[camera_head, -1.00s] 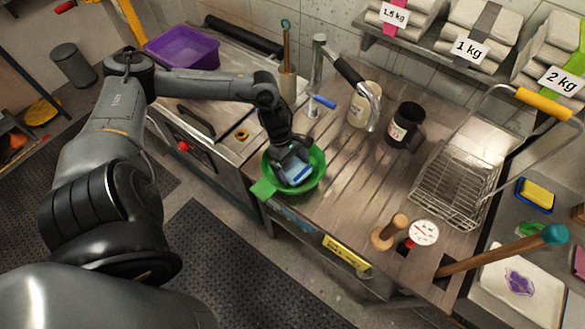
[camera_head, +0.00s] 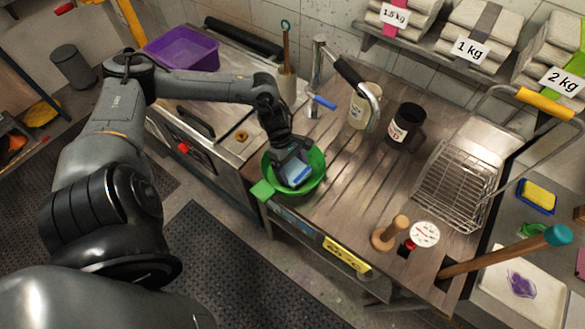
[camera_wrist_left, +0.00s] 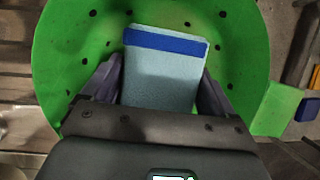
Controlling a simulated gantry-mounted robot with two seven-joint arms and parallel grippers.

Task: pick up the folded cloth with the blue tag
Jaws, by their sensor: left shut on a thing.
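The folded cloth, pale blue with a darker blue band (camera_head: 298,175), is inside a green colander (camera_head: 319,178) on the wooden counter. My left gripper (camera_head: 293,167) reaches down into the colander and is shut on the cloth. In the left wrist view, the cloth (camera_wrist_left: 163,85) lies between the two dark fingers, one against each side, with the blue band across its far end. The colander (camera_wrist_left: 55,65) surrounds it. I cannot tell whether the cloth touches the colander's bottom. My right gripper is out of view.
The tap (camera_head: 320,60) and a cream mug (camera_head: 362,108) stand behind the colander. A black mug (camera_head: 404,128) and a wire basket (camera_head: 455,190) are to the right. A wooden tool (camera_head: 392,233) and a dial gauge (camera_head: 425,233) are near the front edge. The middle planks are clear.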

